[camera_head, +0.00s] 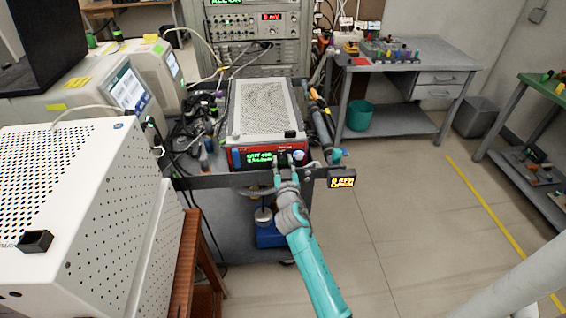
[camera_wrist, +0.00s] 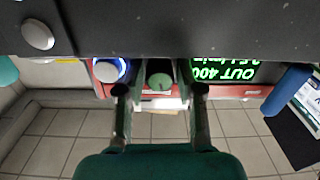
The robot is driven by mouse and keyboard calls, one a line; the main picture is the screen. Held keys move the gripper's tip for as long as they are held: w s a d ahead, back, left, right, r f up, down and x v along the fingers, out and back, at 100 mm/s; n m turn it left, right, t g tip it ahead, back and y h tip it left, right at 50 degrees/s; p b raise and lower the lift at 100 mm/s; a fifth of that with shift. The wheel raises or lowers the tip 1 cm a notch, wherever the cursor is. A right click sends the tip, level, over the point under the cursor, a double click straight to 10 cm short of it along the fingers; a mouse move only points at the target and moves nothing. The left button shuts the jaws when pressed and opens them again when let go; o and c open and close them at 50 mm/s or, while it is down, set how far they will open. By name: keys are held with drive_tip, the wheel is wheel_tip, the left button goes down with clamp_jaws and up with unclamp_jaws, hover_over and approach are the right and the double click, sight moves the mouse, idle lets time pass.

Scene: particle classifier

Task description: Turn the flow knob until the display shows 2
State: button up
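A red-fronted instrument (camera_head: 252,165) with a grey perforated top stands on a cart, its front towards me. Its green-lit display (camera_head: 259,158) also shows upside down in the wrist view (camera_wrist: 222,71). One line reads OUT 400; the other ends in l/min, its leading digit partly hidden and unclear. A round grey-green knob (camera_wrist: 160,81) sits beside the display, between the spread fingers of my gripper (camera_wrist: 160,92). Whether they touch it I cannot tell. My gripper (camera_head: 286,172) is at the panel in the head view. A white knob with a blue ring (camera_wrist: 108,70) is beside it.
A white perforated cabinet (camera_head: 75,190) stands at the near left. A bench (camera_head: 410,60) is behind right. Open floor (camera_head: 400,210) lies to the right.

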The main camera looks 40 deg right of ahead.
clamp_jaws()
drive_tip(key=shift+n, duration=3)
drive_tip(key=o, duration=0.6)
unclamp_jaws()
